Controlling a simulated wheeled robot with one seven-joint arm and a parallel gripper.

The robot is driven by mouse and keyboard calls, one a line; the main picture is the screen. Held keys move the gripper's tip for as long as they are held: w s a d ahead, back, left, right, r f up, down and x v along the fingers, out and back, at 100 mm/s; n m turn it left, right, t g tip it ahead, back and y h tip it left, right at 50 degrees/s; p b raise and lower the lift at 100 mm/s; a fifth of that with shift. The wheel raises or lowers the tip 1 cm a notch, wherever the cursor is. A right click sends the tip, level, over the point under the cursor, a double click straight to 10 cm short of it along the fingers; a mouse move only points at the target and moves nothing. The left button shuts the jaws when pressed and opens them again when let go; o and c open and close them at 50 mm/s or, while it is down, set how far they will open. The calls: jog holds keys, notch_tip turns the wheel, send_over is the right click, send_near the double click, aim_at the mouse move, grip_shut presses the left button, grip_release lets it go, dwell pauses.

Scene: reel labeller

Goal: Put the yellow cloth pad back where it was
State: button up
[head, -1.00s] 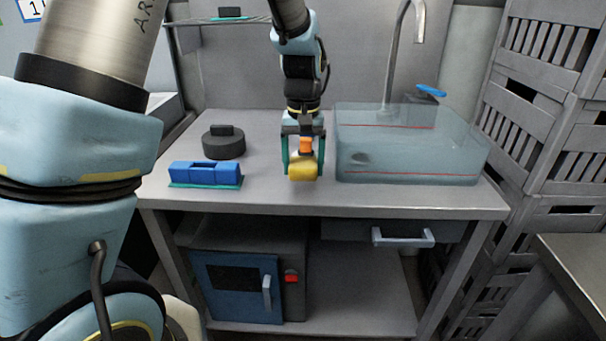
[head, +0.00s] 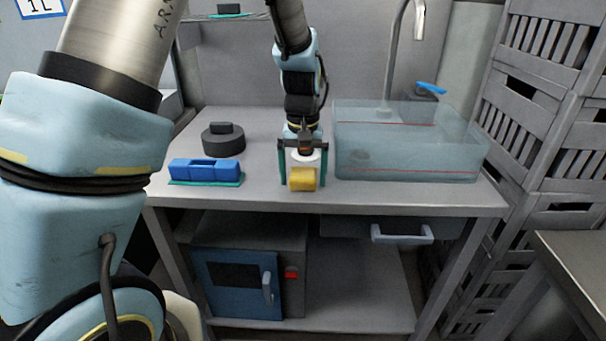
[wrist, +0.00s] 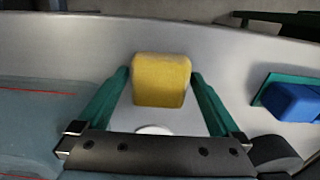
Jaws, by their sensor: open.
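The yellow cloth pad (head: 303,180) is near the front edge of the grey bench, between the fingers of my gripper (head: 303,186). My gripper is open and points down at the bench. A white round thing (head: 307,157) shows just behind the pad; it is partly hidden by the gripper. I cannot tell whether the pad touches it.
A clear water-filled tank (head: 410,155) stands close on the right, under a tap. A blue block on a green base (head: 205,171) and a dark round weight (head: 223,141) are on the left. Bare bench lies between these and my gripper.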

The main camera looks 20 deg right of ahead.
aim_at(303, 173)
jog(key=shift+r, duration=0.1)
notch_tip(303, 173, up, 12)
jog(key=b, duration=0.1)
jog(key=w+a+f+n, duration=0.2)
jog(key=a+f, duration=0.1)
jog(key=a, duration=1)
jog(key=s+a+f+n, duration=0.1)
jog(key=s+a+f, duration=0.1)
jog(key=a, duration=0.6)
jog(key=s+a+f+t, duration=0.1)
jog(key=s+a, duration=0.3)
jog(key=a, duration=0.5)
jog(key=shift+f+n+t, duration=0.3)
jog(key=shift+f+n, duration=0.1)
jog(key=shift+f, duration=0.2)
